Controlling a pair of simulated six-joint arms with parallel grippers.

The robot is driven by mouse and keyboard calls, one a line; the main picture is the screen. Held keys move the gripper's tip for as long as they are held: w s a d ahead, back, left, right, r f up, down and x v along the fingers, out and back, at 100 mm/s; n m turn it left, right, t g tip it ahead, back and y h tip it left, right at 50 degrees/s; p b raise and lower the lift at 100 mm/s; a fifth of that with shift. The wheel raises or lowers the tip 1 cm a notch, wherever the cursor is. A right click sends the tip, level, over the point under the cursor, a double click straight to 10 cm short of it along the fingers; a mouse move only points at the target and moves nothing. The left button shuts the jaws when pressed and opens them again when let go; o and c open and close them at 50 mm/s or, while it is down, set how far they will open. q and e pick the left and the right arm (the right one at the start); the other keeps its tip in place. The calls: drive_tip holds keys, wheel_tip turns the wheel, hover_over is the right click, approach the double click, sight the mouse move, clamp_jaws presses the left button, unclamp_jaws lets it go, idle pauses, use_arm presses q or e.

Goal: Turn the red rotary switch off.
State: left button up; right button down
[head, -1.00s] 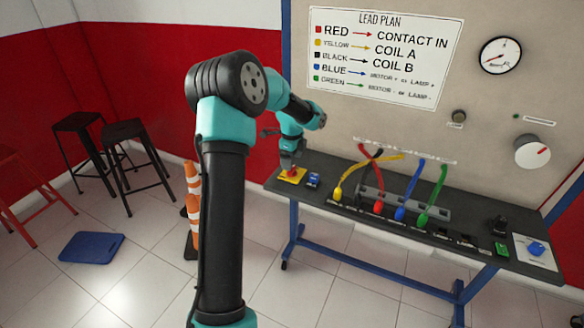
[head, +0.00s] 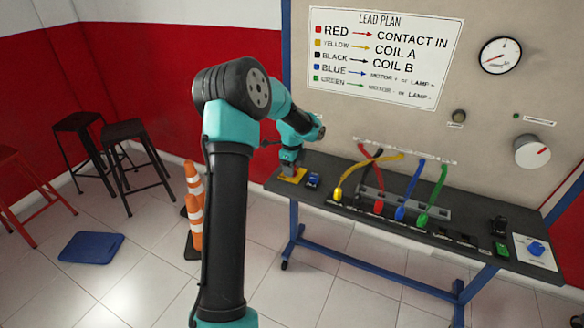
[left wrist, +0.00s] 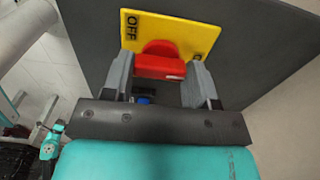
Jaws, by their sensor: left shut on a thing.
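The red rotary switch (left wrist: 158,66) sits on a yellow plate (left wrist: 185,28) in the left wrist view. OFF is printed near the plate's left edge; another label at the right is mostly hidden behind a finger. My left gripper (left wrist: 159,72) is shut on the switch's red handle, one grey finger on each side. A small white mark shows on the handle's near right part. In the head view, my left gripper (head: 291,166) is down at the yellow plate (head: 299,178) on the bench's left end and largely covers the switch. My right gripper is not in view.
Coloured leads, such as the yellow one (head: 340,180), rise from the dark bench (head: 335,165) to the panel. Orange cones (head: 194,210) stand on the floor at the left.

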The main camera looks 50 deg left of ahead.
use_arm(q)
drive_tip(key=shift+c, duration=1.3)
drive_tip(key=shift+n, duration=0.3)
drive_tip(key=n, duration=0.7)
drive_tip(key=shift+n, duration=0.4)
drive_tip(key=n, duration=0.4)
drive_tip(key=shift+n, duration=0.3)
drive_tip(key=n, duration=0.4)
drive_tip(key=shift+n, duration=0.4)
